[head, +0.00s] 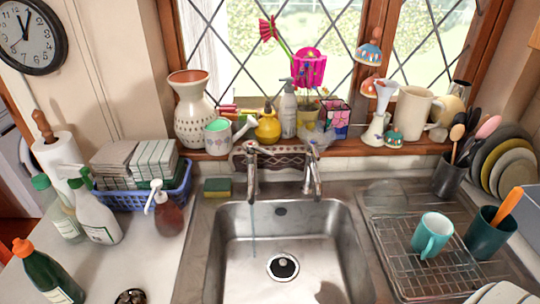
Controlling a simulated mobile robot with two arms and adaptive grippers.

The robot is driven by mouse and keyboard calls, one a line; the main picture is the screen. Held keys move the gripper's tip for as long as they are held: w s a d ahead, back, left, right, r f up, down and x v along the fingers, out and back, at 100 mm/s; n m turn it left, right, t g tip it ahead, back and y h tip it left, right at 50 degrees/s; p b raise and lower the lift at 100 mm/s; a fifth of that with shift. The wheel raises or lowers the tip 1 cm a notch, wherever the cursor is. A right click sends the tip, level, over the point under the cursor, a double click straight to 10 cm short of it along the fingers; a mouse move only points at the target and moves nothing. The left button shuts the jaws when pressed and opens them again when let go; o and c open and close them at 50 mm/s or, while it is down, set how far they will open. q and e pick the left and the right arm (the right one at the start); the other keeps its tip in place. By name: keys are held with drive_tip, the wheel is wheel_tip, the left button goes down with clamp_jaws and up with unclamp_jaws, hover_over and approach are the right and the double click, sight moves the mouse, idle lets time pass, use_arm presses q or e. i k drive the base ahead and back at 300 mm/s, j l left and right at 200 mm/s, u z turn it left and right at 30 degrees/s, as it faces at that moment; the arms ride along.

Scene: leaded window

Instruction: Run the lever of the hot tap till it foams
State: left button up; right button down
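Two chrome taps stand at the back of the steel sink (231,223). A thin stream of water (253,232) falls from the left tap (251,172) into the basin. No stream shows under the right tap (313,178). I cannot tell which tap is the hot one or how its lever is set. The basin floor looks like bare steel around the dark drain (283,267). A dark shadow lies on the basin floor near the front edge. Neither of my grippers is in view.
A soap pump bottle (168,214), spray bottle (97,217) and blue basket (148,200) crowd the left counter. A sponge (217,187) lies at the sink's back left corner. A teal mug (431,236) sits on the wire rack (400,262) at right. The basin is empty.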

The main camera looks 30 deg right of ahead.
sight(251, 146)
drive_tip(key=k+j+z, duration=0.25)
drive_tip(key=k, duration=0.2)
drive_tip(key=k+j+z, duration=0.25)
drive_tip(key=k, duration=0.2)
